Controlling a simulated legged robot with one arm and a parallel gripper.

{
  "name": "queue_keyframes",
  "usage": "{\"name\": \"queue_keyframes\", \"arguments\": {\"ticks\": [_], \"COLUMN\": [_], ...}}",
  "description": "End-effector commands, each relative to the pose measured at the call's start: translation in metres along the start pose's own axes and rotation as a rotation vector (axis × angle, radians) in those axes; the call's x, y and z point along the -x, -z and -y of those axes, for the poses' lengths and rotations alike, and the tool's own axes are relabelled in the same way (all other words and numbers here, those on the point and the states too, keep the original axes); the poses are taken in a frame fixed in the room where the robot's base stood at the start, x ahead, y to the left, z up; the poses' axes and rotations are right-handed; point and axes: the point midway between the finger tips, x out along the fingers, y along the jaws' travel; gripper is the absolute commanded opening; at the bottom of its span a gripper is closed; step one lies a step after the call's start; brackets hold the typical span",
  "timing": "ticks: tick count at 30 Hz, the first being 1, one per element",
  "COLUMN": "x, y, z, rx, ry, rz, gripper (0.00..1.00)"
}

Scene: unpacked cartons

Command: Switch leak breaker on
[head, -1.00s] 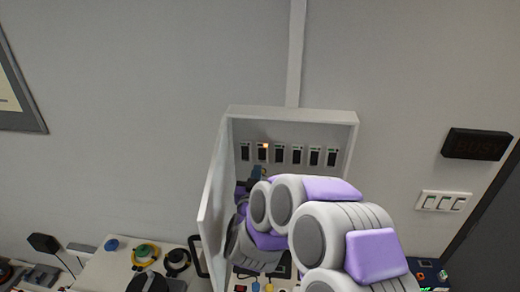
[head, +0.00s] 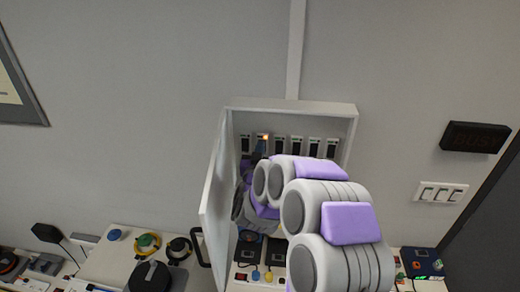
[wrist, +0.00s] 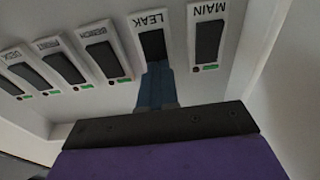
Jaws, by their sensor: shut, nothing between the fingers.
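The open white breaker box (head: 290,108) on the wall holds a row of dark breakers. The LEAK breaker (wrist: 153,45) is second from the right in the wrist view, beside the MAIN breaker (wrist: 207,41). In the head view the leak breaker (head: 262,137) is second from the left, with an orange glow at its top. My gripper (wrist: 155,68) is shut and empty, its blue fingertips at the edge of the leak breaker. I cannot tell whether they touch it. The fingers hide part of that breaker and its indicator. In the head view my gripper (head: 260,148) shows just below the breaker.
The box door (head: 216,205) stands open on the left, close to my arm. More breakers (wrist: 103,58) continue the row beside LEAK. The box's side wall (wrist: 262,55) is close past MAIN.

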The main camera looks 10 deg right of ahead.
Motion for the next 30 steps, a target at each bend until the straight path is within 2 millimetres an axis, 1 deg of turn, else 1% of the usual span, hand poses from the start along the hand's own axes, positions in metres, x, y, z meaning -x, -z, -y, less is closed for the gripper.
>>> {"name": "queue_keyframes", "arguments": {"ticks": [5,11,14,16,20,24,30], "x": [-0.005,-0.007,-0.005,-0.001,0.017,0.043,0.076], "y": [0.004,0.000,0.000,-0.001,0.002,0.003,0.005], "z": [-0.001,0.000,0.000,0.000,0.000,0.002,0.002], "rx": [0.000,0.001,0.001,0.001,-0.001,0.000,0.000], "ry": [-0.002,-0.002,-0.001,0.000,0.000,0.002,0.002], "rz": [0.041,0.048,0.049,0.050,0.048,0.047,0.045], "gripper": [0.00,0.00,0.00,0.00,0.00,0.00,0.00]}}
